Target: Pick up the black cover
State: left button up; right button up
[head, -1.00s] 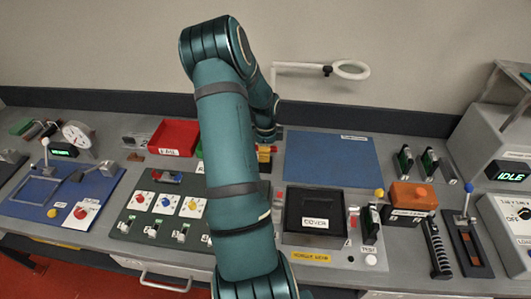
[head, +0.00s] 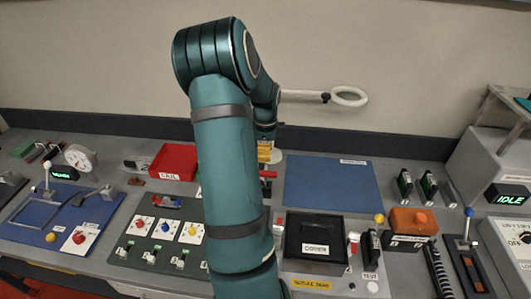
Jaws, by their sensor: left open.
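The black cover (head: 316,232) sits right of centre in the head view, in the front part of the bench. It is a dark square piece with a white label reading COVER on its near side. My left arm rises in front of the bench and bends down at the back. My left gripper (head: 265,152) is at the far end of that arm, small and partly hidden, beyond and to the left of the cover. It is open and apart from the cover. My right gripper is not in view.
A blue mat (head: 332,185) lies clear behind the cover. A red tray (head: 173,161) is left of my arm. An orange block (head: 412,221) and upright black modules stand right of the cover. A white ring on an arm (head: 349,96) overhangs the back.

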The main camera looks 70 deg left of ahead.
aim_at(313, 237)
jog(key=k+l, duration=0.1)
jog(key=l, duration=0.35)
jog(key=k+l, duration=0.15)
jog(key=l, duration=0.35)
jog(key=k+l, duration=0.1)
jog(key=l, duration=0.35)
